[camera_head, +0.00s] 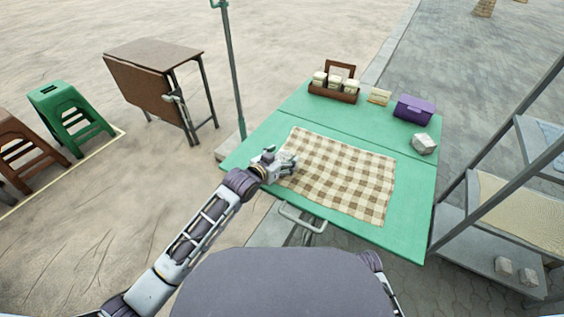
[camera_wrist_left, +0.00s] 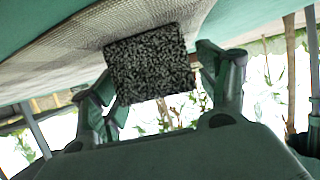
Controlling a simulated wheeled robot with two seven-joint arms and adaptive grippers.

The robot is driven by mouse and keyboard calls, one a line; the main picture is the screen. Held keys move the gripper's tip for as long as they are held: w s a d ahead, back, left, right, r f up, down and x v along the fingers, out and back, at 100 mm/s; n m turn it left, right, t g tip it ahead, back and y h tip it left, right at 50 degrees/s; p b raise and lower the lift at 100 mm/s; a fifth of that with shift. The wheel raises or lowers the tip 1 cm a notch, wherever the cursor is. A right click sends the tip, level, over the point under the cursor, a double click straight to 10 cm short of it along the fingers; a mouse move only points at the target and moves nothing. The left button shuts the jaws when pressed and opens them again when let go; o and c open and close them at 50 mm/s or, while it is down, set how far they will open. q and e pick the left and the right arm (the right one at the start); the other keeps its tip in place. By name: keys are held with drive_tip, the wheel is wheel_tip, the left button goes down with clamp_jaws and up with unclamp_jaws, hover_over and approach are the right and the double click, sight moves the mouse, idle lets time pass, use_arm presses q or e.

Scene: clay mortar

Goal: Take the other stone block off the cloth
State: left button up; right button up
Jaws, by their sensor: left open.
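The brown-and-cream checked cloth (camera_head: 345,178) lies flat on the green table (camera_head: 410,215). One pale stone block (camera_head: 424,144) sits on bare table right of the cloth. My left gripper (camera_head: 278,160) is at the cloth's left edge, low over the table. In the left wrist view a dark, speckled block (camera_wrist_left: 150,65) is between the spread fingers of my left gripper (camera_wrist_left: 153,75), against the cloth (camera_wrist_left: 80,50). The gripper is open; whether a finger touches the block I cannot tell. In the head view the gripper mostly hides this block. My right gripper is out of view.
A wooden caddy with jars (camera_head: 334,92), a small box (camera_head: 379,96) and a purple box (camera_head: 414,109) stand along the table's back. A green pole (camera_head: 235,75) rises at the back left. A metal shelf (camera_head: 480,245) with two pale blocks stands close on the right.

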sight(282, 157)
use_arm(q)
drive_tip(key=shift+c, duration=0.4)
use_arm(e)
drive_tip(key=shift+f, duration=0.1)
use_arm(q)
drive_tip(key=c, duration=1.2)
drive_tip(key=shift+r, duration=0.1)
drive_tip(key=shift+c, duration=0.7)
drive_tip(key=shift+r, duration=0.75)
wheel_tip(282, 157, up, 6)
drive_tip(key=shift+r+p, duration=0.1)
drive_tip(key=shift+p, duration=1)
drive_tip(key=shift+r, duration=1.15)
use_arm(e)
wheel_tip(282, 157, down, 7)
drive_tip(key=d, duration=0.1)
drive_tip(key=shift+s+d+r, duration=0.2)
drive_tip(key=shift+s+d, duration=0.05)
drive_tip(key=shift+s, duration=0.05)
